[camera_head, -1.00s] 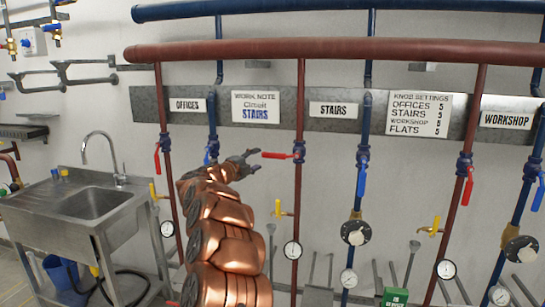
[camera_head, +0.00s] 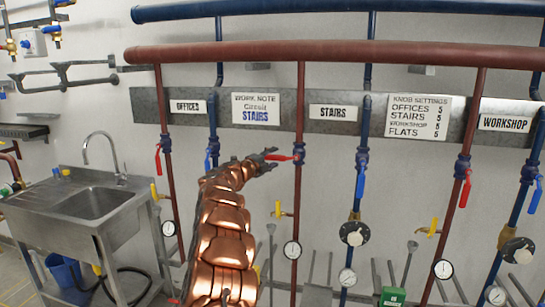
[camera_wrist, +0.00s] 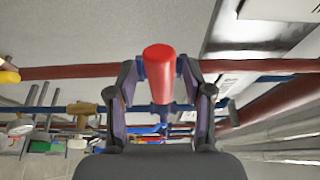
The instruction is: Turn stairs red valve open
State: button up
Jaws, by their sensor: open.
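The stairs red valve has a red lever handle (camera_head: 281,157) standing out horizontally to the left from its blue body (camera_head: 299,151) on the red pipe near the STAIRS label (camera_head: 333,112). My gripper (camera_head: 268,156) is at the free left end of this handle. In the wrist view the red handle (camera_wrist: 160,72) points towards the camera, between the two open fingers of my gripper (camera_wrist: 160,85). A gap shows on each side of the handle. The fingers hide part of the handle's tip in the head view.
Other valves hang beside it: a red-handled one (camera_head: 158,160) on the left and a blue-handled one (camera_head: 360,182) on the right. A yellow tap (camera_head: 279,209) and a gauge (camera_head: 292,249) sit below on the same red pipe. A sink (camera_head: 90,203) stands left.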

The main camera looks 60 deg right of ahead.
jog(key=shift+d, duration=0.2)
grip_shut()
dwell(0.5)
